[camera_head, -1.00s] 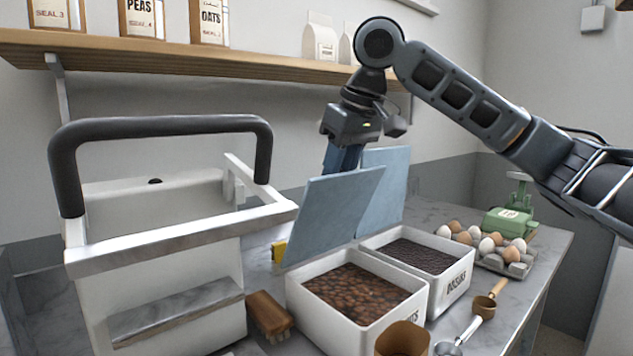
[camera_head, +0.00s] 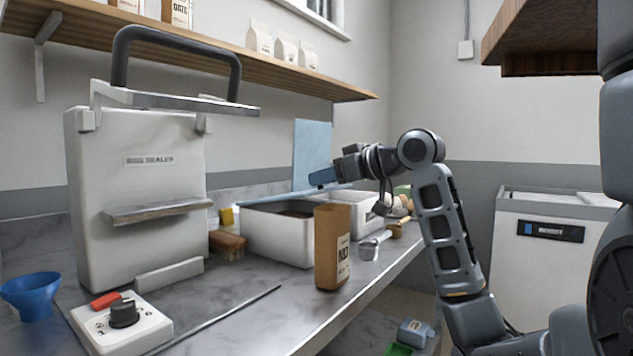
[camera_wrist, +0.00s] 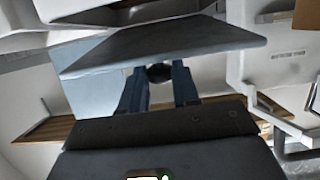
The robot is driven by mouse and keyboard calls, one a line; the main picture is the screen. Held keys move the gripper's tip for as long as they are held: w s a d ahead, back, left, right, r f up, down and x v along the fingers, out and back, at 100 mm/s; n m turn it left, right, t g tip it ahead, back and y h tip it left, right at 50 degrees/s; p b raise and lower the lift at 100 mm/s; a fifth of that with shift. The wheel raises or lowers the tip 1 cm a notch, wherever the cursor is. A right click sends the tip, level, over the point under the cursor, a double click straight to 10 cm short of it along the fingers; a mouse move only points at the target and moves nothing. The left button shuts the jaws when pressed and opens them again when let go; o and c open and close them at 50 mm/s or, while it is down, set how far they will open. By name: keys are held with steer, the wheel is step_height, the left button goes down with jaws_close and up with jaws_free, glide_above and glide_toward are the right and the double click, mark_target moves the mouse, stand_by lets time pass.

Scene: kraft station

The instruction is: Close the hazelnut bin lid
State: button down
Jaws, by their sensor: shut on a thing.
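The hazelnut bin (camera_head: 272,240) is a white box on the counter, with dark contents just visible under its lid. Its pale blue lid (camera_head: 285,196) is tilted low over the bin, near level, with a gap below it. My gripper (camera_head: 322,178) is at the lid's right side in the head view, shut on the lid. In the wrist view, my gripper's blue fingers (camera_wrist: 158,88) reach to the edge of the lid (camera_wrist: 165,47). The exact contact is hard to see.
The raisin bin (camera_head: 367,212) stands behind, its blue lid (camera_head: 312,152) upright. A brown paper bag (camera_head: 332,255) stands in front of the hazelnut bin. A brush (camera_head: 227,243) and the white sealer (camera_head: 140,225) are to the left. A metal scoop (camera_head: 370,248) lies at right.

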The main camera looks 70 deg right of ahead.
steer(key=shift+s+a+f+t+h+b, duration=0.1)
steer(key=shift+s+f+t+h+b, duration=0.15)
steer(key=shift+f+t+b, duration=0.6)
steer(key=shift+s+f+t+h+b, duration=0.2)
steer(key=shift+f+t+b, duration=0.25)
steer(key=shift+f+b, duration=0.75)
steer(key=shift+f, duration=0.1)
steer(key=c, duration=0.8)
jaws_free()
steer(key=shift+p+v, duration=0.7)
steer(key=shift+v, duration=3.2)
